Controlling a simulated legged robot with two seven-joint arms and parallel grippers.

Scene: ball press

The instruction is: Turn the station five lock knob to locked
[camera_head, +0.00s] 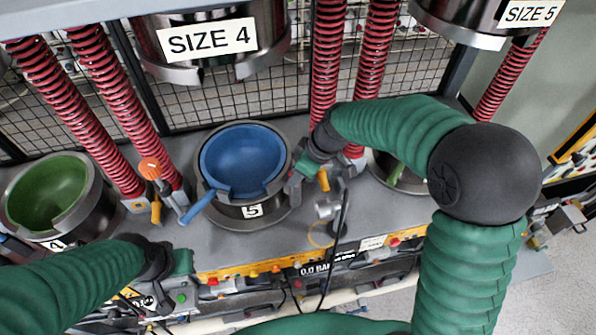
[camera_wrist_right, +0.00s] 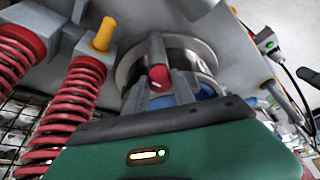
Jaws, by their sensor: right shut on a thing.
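The station five base, marked 5 (camera_head: 253,211), holds a blue bowl (camera_head: 243,160) with a blue handle sticking out at its lower left. My right gripper (camera_head: 296,184) is at the right rim of this station. In the right wrist view, a red knob with a white mark (camera_wrist_right: 160,76) sits between the fingers of my right gripper (camera_wrist_right: 172,85), which is shut on it. In the head view my gripper hides this knob, and I cannot tell how far it is turned. My left gripper (camera_head: 180,278) is at the lower left over the front panel; its fingertips cannot be made out.
A green bowl (camera_head: 48,196) stands at the left. An orange-red knob (camera_head: 150,169) stands left of station five. Red springs (camera_head: 110,110) rise behind, and SIZE 4 (camera_head: 206,38) and SIZE 5 (camera_head: 531,12) presses hang above. A hooked black cable (camera_head: 340,222) lies right of station five.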

